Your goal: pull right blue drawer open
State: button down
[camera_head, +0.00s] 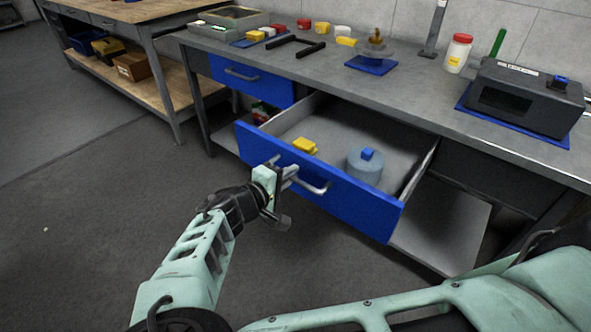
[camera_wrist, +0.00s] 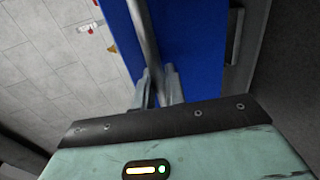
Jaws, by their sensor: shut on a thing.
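The right blue drawer (camera_head: 348,206) stands pulled well out from under the grey workbench. Its inside shows, with a yellow block (camera_head: 304,145) and a blue-grey round container (camera_head: 365,166) in it. Its metal handle (camera_head: 318,188) runs along the front face. My gripper (camera_head: 284,177) is at the left end of this handle, shut on it. In the wrist view the fingers (camera_wrist: 157,88) close around the handle bar (camera_wrist: 143,35) in front of the blue drawer face (camera_wrist: 190,40). The exact finger contact is partly hidden.
The left blue drawer (camera_head: 262,86) is shut. The workbench top (camera_head: 330,75) holds small coloured blocks, a black box-shaped device (camera_head: 525,97) and a white jar with a red lid (camera_head: 458,53). A wooden-topped table (camera_head: 140,12) stands at the back left. The floor at left is clear.

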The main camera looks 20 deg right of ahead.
jog(key=shift+v, duration=0.85)
jog(key=shift+f, duration=0.2)
jog(key=c, duration=1.5)
grip_release()
jog(key=shift+c, duration=0.2)
jog(key=shift+a, duration=0.15)
jog(key=v, duration=1.7)
jog(key=shift+s, duration=0.15)
